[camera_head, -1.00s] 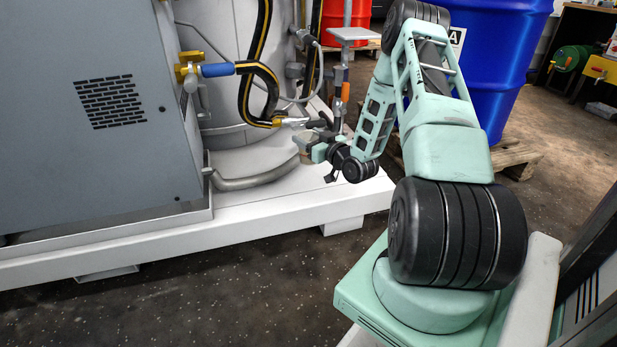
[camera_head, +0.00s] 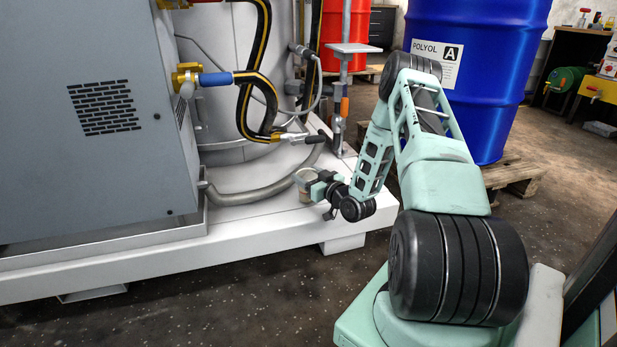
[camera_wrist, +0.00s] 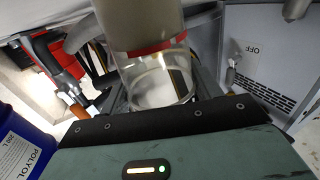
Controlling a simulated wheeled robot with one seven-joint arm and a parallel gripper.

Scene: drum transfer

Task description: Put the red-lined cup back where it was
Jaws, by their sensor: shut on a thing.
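The cup (camera_wrist: 160,88) is clear, with a red line around it, and fills the upper middle of the wrist view. In the head view the cup (camera_head: 305,183) looks small and pale at the tip of my arm. My gripper (camera_head: 314,184) is shut on the cup and holds it upright near the right end of the white skid platform (camera_head: 262,222). My gripper partly hides the cup. I cannot tell whether its base touches the platform.
A grey cabinet (camera_head: 90,120) stands at left. A black-yellow hose with a nozzle (camera_head: 301,138) hangs behind the cup, and a grey hose (camera_head: 245,193) lies left of it. A grey post (camera_head: 345,90) stands behind. A blue POLYOL drum (camera_head: 490,80) stands on a pallet at right.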

